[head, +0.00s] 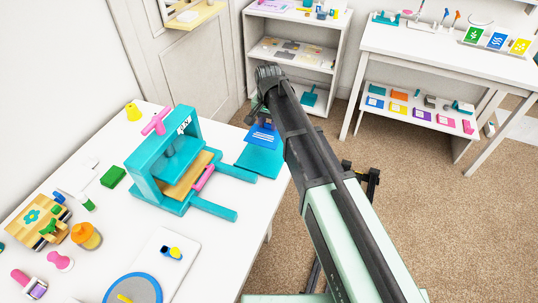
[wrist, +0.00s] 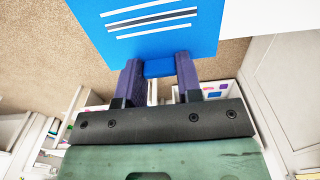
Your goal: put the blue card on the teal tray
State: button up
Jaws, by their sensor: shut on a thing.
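The blue card (head: 262,136) has pale and dark printed lines. In the wrist view the blue card (wrist: 150,28) fills the top middle, with a small blue tab between the fingers. My gripper (wrist: 158,68) is shut on that tab. In the head view my arm reaches up to the table's right edge, and its wrist hides most of the gripper. The teal tray (head: 259,161) lies at the table's right edge, beside the teal press. The card shows just above and behind the tray in the picture; I cannot tell whether they touch. The tray does not show in the wrist view.
The teal press (head: 172,160) stands left of the tray, its base rails reaching toward it. The white table (head: 225,245) holds several craft tools. A white shelf (head: 290,75) stands behind, and a white desk (head: 410,50) with more cards stands at the right.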

aim_at(269, 139)
notch_tip(269, 139, down, 8)
jog(key=b, duration=0.5)
jog(key=shift+b, duration=0.35)
jog(key=shift+r, duration=0.25)
jog(key=shift+f, duration=0.15)
jog(key=o, duration=0.5)
jog(key=shift+f, duration=0.1)
jog(key=shift+c, duration=0.2)
jog(key=o, duration=0.4)
jog(key=shift+o, duration=0.2)
notch_tip(269, 139, up, 13)
jog(key=p, duration=1.2)
jog(key=shift+f+p, duration=0.1)
jog(key=shift+p, duration=0.3)
jog(key=shift+f, duration=0.1)
jog(key=shift+f, duration=0.1)
